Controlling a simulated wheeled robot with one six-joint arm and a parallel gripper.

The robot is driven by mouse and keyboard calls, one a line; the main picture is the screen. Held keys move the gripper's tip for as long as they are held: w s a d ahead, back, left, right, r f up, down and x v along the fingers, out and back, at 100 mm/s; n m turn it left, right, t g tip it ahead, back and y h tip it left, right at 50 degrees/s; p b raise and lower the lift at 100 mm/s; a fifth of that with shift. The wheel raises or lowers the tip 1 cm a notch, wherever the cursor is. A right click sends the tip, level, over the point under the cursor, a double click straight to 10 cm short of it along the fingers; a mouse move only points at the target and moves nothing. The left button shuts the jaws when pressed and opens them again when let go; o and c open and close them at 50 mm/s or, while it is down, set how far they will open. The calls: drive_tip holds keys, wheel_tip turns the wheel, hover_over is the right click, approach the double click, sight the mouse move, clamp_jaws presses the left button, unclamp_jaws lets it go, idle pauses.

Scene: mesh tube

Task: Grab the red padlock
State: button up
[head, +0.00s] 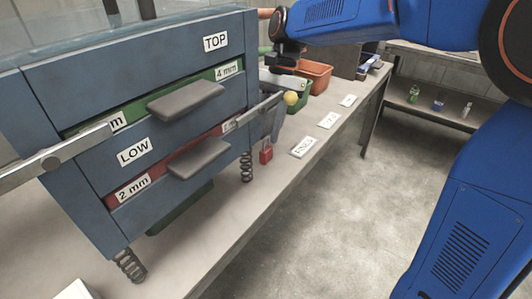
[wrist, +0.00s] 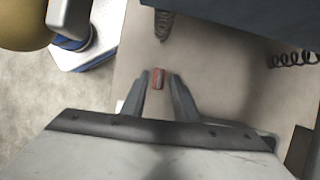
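The small red padlock (head: 266,153) is low beside the blue sieve machine (head: 125,160), near its right-hand spring foot. In the wrist view the red padlock (wrist: 159,80) lies ahead of my gripper (wrist: 161,77), lined up with the gap between the two dark fingertips. The fingers are apart. I cannot tell how far the padlock is beyond or below the tips, and no grip on it shows. In the head view my blue arm reaches in from the right; its dark wrist end is above the bench behind the machine, and the fingers are not clear.
A yellow ball knob (head: 290,98) sticks out close by and looms at the wrist view's upper left. Spring feet (head: 246,167) stand under the machine. An orange bin (head: 315,76) and white label cards (head: 303,147) are on the bench. The bench's front strip is mostly clear.

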sight(266, 150)
drive_tip(key=shift+x, duration=1.35)
clamp_jaws()
